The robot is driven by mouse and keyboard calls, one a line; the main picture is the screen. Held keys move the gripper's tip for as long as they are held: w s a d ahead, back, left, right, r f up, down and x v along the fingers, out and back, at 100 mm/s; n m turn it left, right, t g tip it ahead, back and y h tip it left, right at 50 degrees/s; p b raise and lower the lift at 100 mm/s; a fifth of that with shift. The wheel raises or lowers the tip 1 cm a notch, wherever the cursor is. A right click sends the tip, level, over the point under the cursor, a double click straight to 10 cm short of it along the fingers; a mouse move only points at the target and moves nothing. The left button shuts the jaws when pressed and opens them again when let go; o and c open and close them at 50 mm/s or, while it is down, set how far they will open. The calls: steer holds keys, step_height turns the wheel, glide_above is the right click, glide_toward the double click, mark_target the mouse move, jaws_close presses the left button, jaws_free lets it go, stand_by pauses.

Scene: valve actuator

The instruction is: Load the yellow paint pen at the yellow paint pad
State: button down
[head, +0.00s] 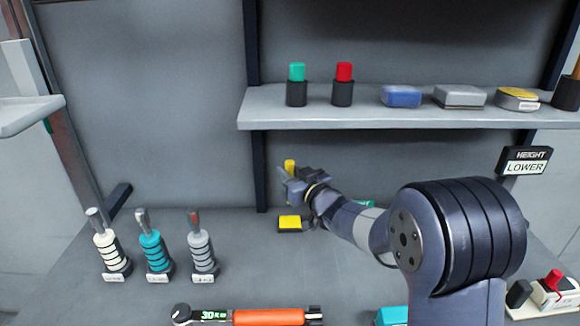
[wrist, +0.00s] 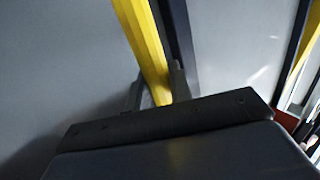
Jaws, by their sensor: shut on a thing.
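My gripper (head: 287,180) is shut on the yellow paint pen (head: 290,166), whose yellow end rises above the fingers. In the wrist view the pen (wrist: 146,45) stands tilted between the two fingers of my gripper (wrist: 158,85). The yellow paint pad (head: 290,223) lies on the bench below my gripper, a yellow square in a dark frame. The gripper and pen appear above and apart from the pad. The pen's lower end is hidden by the gripper.
A shelf (head: 390,117) above holds a green pen (head: 297,72), a red pen (head: 344,73) and several blocks. Three striped-handled tools (head: 155,252) stand at left on the bench. An orange-handled tool (head: 268,317) lies at the front. A green item behind my arm is mostly hidden.

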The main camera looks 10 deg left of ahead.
steer(key=shift+f+b, duration=2.25)
steer(key=shift+f, duration=0.75)
steer(key=shift+f+b, duration=0.6)
steer(key=shift+f, duration=0.1)
steer(key=shift+r+p, duration=2.7)
steer(key=shift+r, duration=1)
steer(key=shift+f, duration=0.1)
